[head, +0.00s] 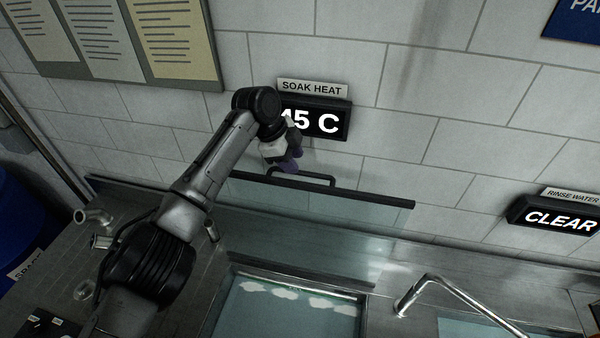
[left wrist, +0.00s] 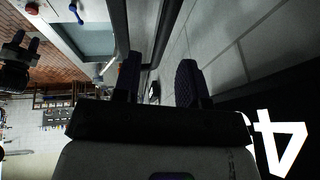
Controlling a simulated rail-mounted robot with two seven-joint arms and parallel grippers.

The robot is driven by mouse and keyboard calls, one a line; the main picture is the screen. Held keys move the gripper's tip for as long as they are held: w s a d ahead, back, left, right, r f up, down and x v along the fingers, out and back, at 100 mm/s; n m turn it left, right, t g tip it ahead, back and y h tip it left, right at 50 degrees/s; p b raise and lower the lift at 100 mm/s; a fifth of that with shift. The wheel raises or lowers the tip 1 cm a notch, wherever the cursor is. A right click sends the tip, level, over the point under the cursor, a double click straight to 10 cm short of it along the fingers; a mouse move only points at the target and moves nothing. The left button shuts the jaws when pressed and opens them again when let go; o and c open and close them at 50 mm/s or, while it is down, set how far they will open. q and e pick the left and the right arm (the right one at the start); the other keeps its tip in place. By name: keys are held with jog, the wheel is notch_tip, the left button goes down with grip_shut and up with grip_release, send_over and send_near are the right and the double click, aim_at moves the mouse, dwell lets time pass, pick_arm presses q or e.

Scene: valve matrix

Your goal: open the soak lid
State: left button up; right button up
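The soak lid (head: 310,225) is a glass panel with a dark top bar, standing raised near the wall behind the soak basin (head: 285,305). Its dark handle (head: 312,180) sits on the top bar. The basin below is uncovered and shows water with white foam. My left gripper (head: 289,164) is just above the handle's left part, in front of the heat display. In the left wrist view its two fingers (left wrist: 158,80) are apart, and the dark handle bar (left wrist: 166,30) shows in the gap beyond them. I cannot tell whether they touch it.
The SOAK HEAT display (head: 325,122) on the tiled wall is close to my left wrist and reads 45 C, partly hidden. A bent metal faucet (head: 440,283) stands right of the basin. A CLEAR display (head: 558,219) hangs at right. A blue bin (head: 22,215) is at far left.

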pick_arm(q)
jog(key=b+v, duration=0.1)
jog(key=v, duration=0.6)
jog(key=shift+r, duration=0.2)
jog(key=shift+a, duration=0.1)
